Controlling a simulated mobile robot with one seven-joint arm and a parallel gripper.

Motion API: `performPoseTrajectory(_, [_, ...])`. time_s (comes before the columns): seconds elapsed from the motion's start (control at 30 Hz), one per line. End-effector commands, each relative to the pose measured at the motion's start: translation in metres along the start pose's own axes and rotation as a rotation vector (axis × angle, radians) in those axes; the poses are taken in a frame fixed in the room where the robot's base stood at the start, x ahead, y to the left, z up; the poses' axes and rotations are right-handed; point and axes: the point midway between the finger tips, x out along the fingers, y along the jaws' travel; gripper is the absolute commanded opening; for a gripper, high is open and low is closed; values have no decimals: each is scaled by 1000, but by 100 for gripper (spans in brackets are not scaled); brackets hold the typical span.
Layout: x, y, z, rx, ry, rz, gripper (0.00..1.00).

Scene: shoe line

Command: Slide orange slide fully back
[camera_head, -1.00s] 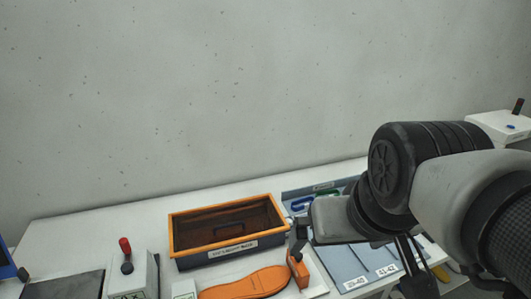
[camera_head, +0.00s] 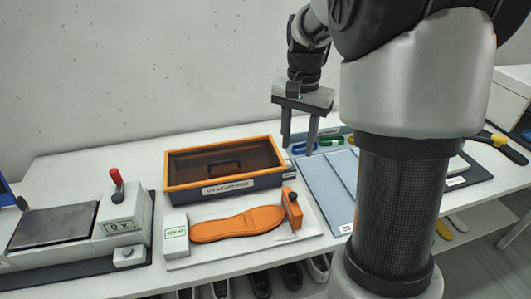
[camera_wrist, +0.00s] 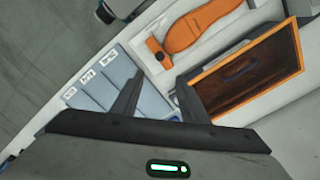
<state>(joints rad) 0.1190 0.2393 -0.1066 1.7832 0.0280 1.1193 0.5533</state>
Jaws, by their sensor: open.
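The orange slide (camera_head: 291,208) is a small upright block with a dark knob on top. It stands at the right end of a white board (camera_head: 313,227), beside the toe or heel end of an orange sole (camera_head: 238,224). The slide also shows in the wrist view (camera_wrist: 156,50), above my fingers. My gripper (camera_head: 299,150) is open and empty. It hangs above the table behind and right of the slide, apart from it. It also shows in the wrist view (camera_wrist: 158,82).
An orange-rimmed UV light box (camera_head: 222,187) stands behind the board. Blue-grey labelled mats (camera_head: 325,185) lie to the right, with blue and green handled tools behind them. A device with a red-knobbed lever (camera_head: 117,180) stands at left. Shoes sit below the table.

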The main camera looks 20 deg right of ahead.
Motion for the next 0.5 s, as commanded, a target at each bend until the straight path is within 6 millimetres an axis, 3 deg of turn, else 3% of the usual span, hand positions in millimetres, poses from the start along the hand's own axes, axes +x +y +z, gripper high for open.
performPoseTrajectory(0.17, [19,0,0,4,-5,3,40])
performPoseTrajectory(0.5, [92,1,1,3,-6,4,40])
